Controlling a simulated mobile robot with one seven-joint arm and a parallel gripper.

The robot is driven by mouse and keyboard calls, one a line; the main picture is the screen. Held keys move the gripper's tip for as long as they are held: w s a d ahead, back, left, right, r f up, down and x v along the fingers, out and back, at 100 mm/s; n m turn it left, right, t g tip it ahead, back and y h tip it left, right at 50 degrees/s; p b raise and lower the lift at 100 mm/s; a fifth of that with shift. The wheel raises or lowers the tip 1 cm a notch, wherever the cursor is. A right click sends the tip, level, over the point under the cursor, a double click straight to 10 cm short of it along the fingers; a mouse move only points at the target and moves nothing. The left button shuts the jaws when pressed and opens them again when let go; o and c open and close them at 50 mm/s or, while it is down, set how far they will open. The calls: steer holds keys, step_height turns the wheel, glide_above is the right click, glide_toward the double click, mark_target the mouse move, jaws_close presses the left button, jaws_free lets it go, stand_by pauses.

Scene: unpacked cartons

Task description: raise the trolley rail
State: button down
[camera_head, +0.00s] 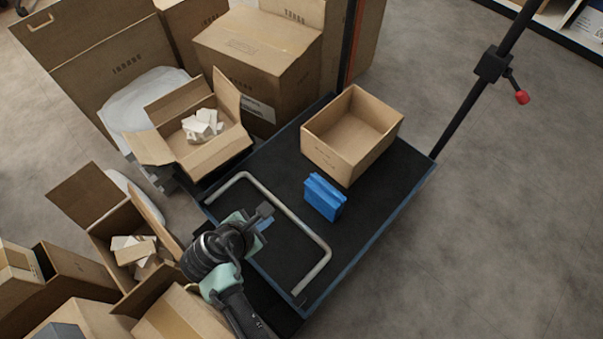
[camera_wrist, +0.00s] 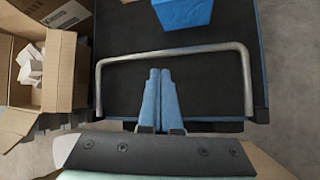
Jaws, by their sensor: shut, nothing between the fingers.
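The trolley rail (camera_head: 285,211) is a grey metal U-shaped bar at the near end of the flat trolley (camera_head: 380,205). It looks folded down low over the black deck, its crossbar towards the middle; I cannot tell whether it touches the deck. In the wrist view its crossbar (camera_wrist: 190,50) runs across, with a leg on each side. My gripper (camera_head: 265,214) is within the U, between the legs. In the wrist view the blue fingers (camera_wrist: 160,72) are together, shut and empty, with tips just short of the crossbar. Contact with the rail is not visible.
A blue block (camera_head: 323,197) and an open empty carton (camera_head: 352,136) stand on the deck beyond the rail. Open cartons with white packing (camera_head: 203,127) crowd the left. A dark post (camera_head: 468,100) with a red-tipped lever rises at the far right corner. The floor at right is clear.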

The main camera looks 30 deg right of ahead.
mark_target(302, 245)
steer(key=s+d+f+n+g+h, duration=0.1)
steer(key=s+f+n+g, duration=0.1)
steer(key=s+f, duration=0.3)
steer(key=shift+s+d+f, duration=0.25)
steer(key=shift+s, duration=0.4)
steer(key=b+x, duration=0.6)
steer(key=x, duration=0.3)
steer(key=shift+f+b, duration=0.15)
steer(key=shift+b, duration=0.25)
steer(key=shift+w+d+f, duration=0.15)
steer(key=shift+d+f, duration=0.1)
steer(key=shift+r, duration=0.1)
steer(key=shift+r+h, duration=0.25)
steer(key=shift+h, duration=0.05)
